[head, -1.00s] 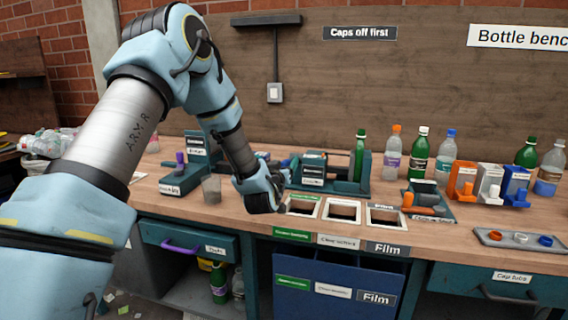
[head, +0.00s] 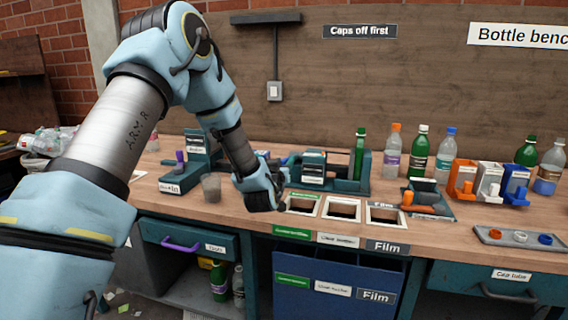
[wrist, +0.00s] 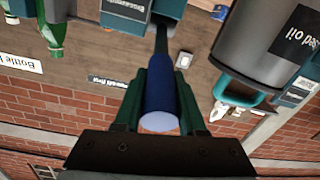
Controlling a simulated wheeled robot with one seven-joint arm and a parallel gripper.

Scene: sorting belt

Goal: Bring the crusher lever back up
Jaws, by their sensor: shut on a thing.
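The crusher (head: 313,168) is a teal unit on the bench with a dark labelled block, right behind my gripper. Its lever shows in the wrist view as a blue round grip (wrist: 160,98) on a dark shaft that runs toward the machine. My gripper (wrist: 163,80) has a teal finger on each side of the blue grip and is shut on it. In the head view my gripper (head: 268,186) is low over the bench, left of the crusher, and the wrist hides most of the lever. The lever's exact angle cannot be told.
Bench openings (head: 343,209) lie just right of my gripper. A clear cup (head: 211,187) stands close on its left. A green bottle (head: 360,150) stands at the crusher's right end. A dark cylinder with an oil label (wrist: 262,45) hangs large in the wrist view.

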